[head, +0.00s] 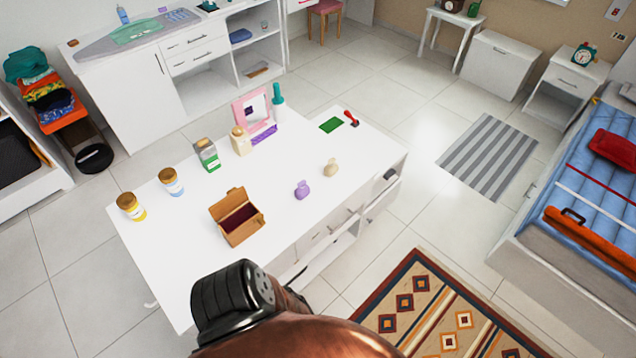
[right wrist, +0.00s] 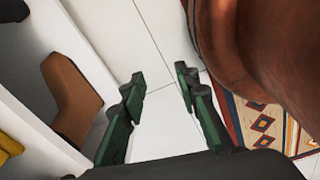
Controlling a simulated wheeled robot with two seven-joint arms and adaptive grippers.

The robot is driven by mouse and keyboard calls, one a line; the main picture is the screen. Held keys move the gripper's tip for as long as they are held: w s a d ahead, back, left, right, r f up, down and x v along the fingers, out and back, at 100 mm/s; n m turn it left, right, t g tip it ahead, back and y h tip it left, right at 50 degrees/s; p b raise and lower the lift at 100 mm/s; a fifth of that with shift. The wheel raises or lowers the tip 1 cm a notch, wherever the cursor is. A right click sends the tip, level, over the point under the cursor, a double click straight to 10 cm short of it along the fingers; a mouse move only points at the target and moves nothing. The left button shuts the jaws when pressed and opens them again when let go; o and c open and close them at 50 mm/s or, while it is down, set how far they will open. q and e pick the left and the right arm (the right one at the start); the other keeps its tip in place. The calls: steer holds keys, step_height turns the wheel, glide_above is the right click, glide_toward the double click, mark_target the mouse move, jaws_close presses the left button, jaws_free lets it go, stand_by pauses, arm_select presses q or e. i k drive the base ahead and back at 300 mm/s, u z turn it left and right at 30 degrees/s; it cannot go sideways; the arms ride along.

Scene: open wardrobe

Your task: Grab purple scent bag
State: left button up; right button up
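The purple scent bag (head: 303,190) stands on the white table (head: 285,205), toward its near right part. A similar beige bag (head: 331,168) stands just behind it to the right. In the right wrist view my right gripper (right wrist: 160,76) is open and empty, with floor tiles showing between its fingers. The purple bag does not show in that view. In the head view a brown and black link of my own arm fills the bottom middle, and neither gripper shows there.
An open brown box (head: 243,230) stands left of the purple bag. Several bottles and jars, a pink-framed mirror (head: 252,108) and a red stamp (head: 351,118) stand farther back. In the right wrist view a brown object (right wrist: 70,95) lies by a white panel at left.

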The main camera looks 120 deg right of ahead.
mark_target(303, 189)
steer(key=u, duration=1.15)
steer(key=k, duration=0.7)
steer(key=z, duration=1.95)
